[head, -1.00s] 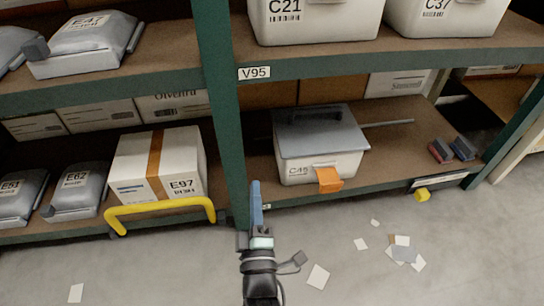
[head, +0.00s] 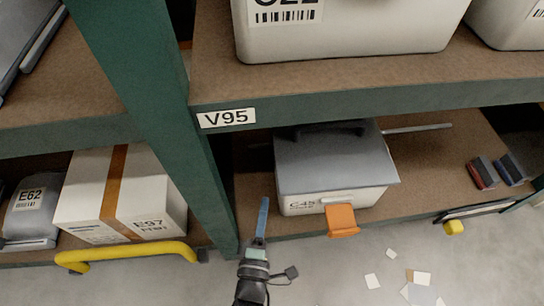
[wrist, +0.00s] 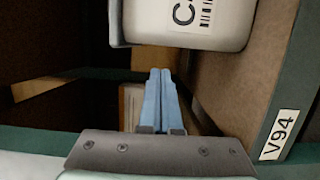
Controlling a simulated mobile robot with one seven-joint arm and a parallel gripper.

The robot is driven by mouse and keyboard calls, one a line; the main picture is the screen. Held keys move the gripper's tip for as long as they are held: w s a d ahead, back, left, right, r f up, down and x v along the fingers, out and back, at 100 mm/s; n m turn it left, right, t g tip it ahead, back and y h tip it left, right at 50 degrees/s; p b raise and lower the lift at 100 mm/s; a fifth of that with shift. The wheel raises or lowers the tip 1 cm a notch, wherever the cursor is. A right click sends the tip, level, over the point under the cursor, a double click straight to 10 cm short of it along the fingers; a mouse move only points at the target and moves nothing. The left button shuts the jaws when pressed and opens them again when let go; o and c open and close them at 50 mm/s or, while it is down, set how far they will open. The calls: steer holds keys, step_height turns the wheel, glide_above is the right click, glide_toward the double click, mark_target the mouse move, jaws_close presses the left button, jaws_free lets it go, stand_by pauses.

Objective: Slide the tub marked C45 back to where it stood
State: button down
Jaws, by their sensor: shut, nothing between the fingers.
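The tub marked C45 (head: 305,204) is white with a grey lid (head: 335,160) and an orange handle (head: 341,220) on its front. It stands on the lower shelf (head: 400,205) of the bay, its front near the shelf edge. My gripper (head: 263,215) is in front of the shelf, left of the tub and apart from it. In the wrist view its blue fingers (wrist: 161,100) are together with nothing between them. The wrist view also shows a white tub (wrist: 190,20) with a partly cut-off label, beyond the fingers.
A green upright (head: 150,100) stands left of the tub. A yellow rail (head: 125,254) runs before the E97 box (head: 125,200). Red (head: 482,173) and blue (head: 510,168) items sit to the right. Papers (head: 420,285) litter the floor.

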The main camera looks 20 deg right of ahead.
steer(key=b+x, duration=0.5)
steer(key=x, duration=0.2)
steer(key=shift+w+d+f, duration=0.1)
steer(key=shift+d+f, duration=0.1)
steer(key=shift+r+b+x, duration=0.2)
steer(key=shift+b+x, duration=0.5)
steer(key=shift+x, duration=0.35)
steer(key=shift+w+a, duration=0.1)
steer(key=shift+a, duration=0.05)
steer(key=s+d+p, duration=0.1)
steer(key=d, duration=0.4)
steer(key=s+d+p, duration=0.2)
steer(key=d, duration=0.4)
steer(key=s+d+p, duration=0.1)
steer(key=s+d, duration=0.1)
steer(key=d, duration=0.4)
steer(key=shift+s+d+r+p, duration=0.1)
steer(key=shift+s+p, duration=0.1)
steer(key=shift+p, duration=0.15)
